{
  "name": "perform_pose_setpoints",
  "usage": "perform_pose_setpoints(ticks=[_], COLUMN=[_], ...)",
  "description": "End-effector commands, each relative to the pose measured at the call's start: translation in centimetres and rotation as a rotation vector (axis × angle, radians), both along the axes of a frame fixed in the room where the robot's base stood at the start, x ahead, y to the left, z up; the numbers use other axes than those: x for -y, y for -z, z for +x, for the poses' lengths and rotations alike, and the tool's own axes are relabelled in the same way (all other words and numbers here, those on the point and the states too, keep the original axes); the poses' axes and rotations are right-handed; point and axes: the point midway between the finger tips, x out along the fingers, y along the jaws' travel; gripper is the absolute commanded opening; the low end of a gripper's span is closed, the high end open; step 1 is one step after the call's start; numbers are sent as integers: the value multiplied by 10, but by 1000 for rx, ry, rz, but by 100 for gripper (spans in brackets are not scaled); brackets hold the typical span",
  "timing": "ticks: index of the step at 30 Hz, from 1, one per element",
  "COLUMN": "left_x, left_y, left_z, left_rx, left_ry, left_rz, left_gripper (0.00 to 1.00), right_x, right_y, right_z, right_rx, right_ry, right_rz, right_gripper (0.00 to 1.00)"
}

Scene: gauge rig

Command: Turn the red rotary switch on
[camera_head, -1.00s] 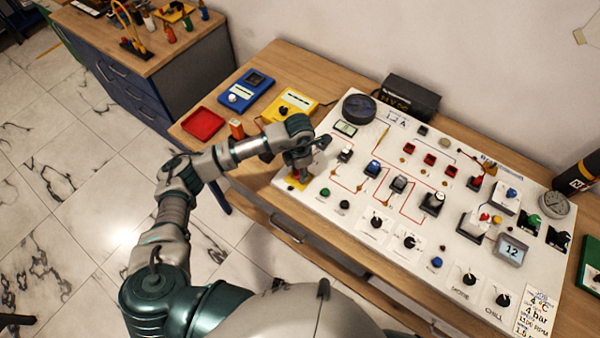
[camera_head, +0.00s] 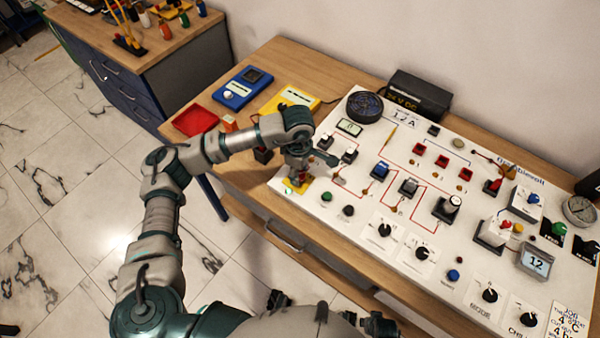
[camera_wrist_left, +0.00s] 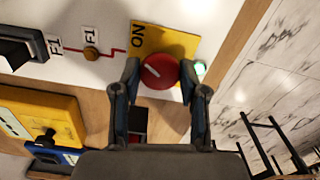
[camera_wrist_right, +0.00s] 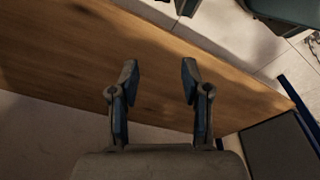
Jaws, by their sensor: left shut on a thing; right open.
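The red rotary switch (camera_wrist_left: 158,72) is a round knob with a white pointer line, on a yellow plate (camera_wrist_left: 170,40) marked ON. It sits at the near left corner of the white panel. My left gripper (camera_wrist_left: 160,75) is shut on the knob, one finger on each side. The white line slants toward the left finger in the left wrist view. A green lamp (camera_wrist_left: 200,68) glows beside the knob. In the head view my left gripper (camera_head: 298,172) stands over the yellow plate (camera_head: 297,187) and mostly hides the knob. My right gripper (camera_wrist_right: 160,75) is open and empty above the wooden table.
The white panel (camera_head: 340,215) holds several switches, knobs and gauges right of my left gripper. A red tray (camera_head: 195,120), a blue meter (camera_head: 241,88) and a yellow meter (camera_head: 290,98) lie to the left. A black power supply (camera_head: 418,95) stands behind.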

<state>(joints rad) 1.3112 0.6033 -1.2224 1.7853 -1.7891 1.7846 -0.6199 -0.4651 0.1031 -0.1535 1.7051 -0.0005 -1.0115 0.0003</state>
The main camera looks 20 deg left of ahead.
Motion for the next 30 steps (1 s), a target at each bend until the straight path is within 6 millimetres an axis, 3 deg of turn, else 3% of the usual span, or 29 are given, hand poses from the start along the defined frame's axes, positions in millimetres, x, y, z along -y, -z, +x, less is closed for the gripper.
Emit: perform_pose_setpoints(ticks=[12,28,29,30], left_x=[-1,-1,-1,-1], left_y=[0,-2,-2,-2], left_z=[2,2,2,2], left_rx=[6,7,8,8], left_ry=[175,199,199,198], left_rz=[0,0,-1,-1], left_gripper=[8,8,45,55], right_x=[-1,-1,-1,-1], right_y=[-41,-47,-47,-47], right_z=[13,15,15,15], right_rx=[14,16,16,16], right_ry=[5,5,5,5], right_rz=[1,2,2,2], right_gripper=[47,47,47,47])
